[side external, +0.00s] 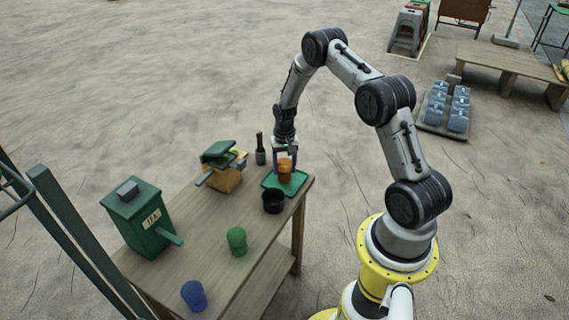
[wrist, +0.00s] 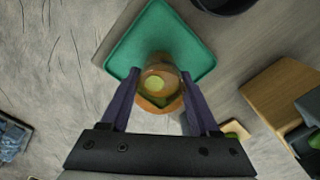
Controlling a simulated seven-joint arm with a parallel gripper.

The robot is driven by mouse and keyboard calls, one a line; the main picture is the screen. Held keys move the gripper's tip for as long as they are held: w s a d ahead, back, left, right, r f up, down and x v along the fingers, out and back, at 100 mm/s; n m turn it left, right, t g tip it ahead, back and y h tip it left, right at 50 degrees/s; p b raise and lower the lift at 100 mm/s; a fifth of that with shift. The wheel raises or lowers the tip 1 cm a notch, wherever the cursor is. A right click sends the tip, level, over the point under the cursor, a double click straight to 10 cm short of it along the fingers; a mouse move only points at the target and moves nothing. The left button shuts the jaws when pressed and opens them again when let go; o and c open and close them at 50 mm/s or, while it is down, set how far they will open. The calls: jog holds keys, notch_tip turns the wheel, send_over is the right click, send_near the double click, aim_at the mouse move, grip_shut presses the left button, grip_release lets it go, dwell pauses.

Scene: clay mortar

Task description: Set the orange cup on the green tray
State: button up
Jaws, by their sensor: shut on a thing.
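The orange cup (side external: 285,167) is held in my gripper (side external: 285,152), over the green tray (side external: 270,181) at the table's far right corner. In the wrist view the orange cup (wrist: 160,86) sits between the two fingers of my gripper (wrist: 160,88), which is shut on it. The green tray (wrist: 137,48) lies behind the cup there. The cup looks upright. I cannot tell whether its base touches the tray or is slightly above it.
A black cup (side external: 273,202) stands close to the tray's near edge. A green cup (side external: 237,241) and a blue cup (side external: 194,296) stand nearer. A green box (side external: 144,217), a wooden block (side external: 225,179) with things on it and a dark bottle (side external: 260,150) are also on the table.

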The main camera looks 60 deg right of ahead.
jog(key=shift+f, duration=0.1)
jog(key=o, duration=1)
jog(key=shift+o, duration=0.2)
notch_tip(320, 180, up, 8)
dwell(0.8)
jog(key=shift+r, duration=2.55)
jog(key=shift+c, duration=0.3)
jog(key=c, duration=1.4)
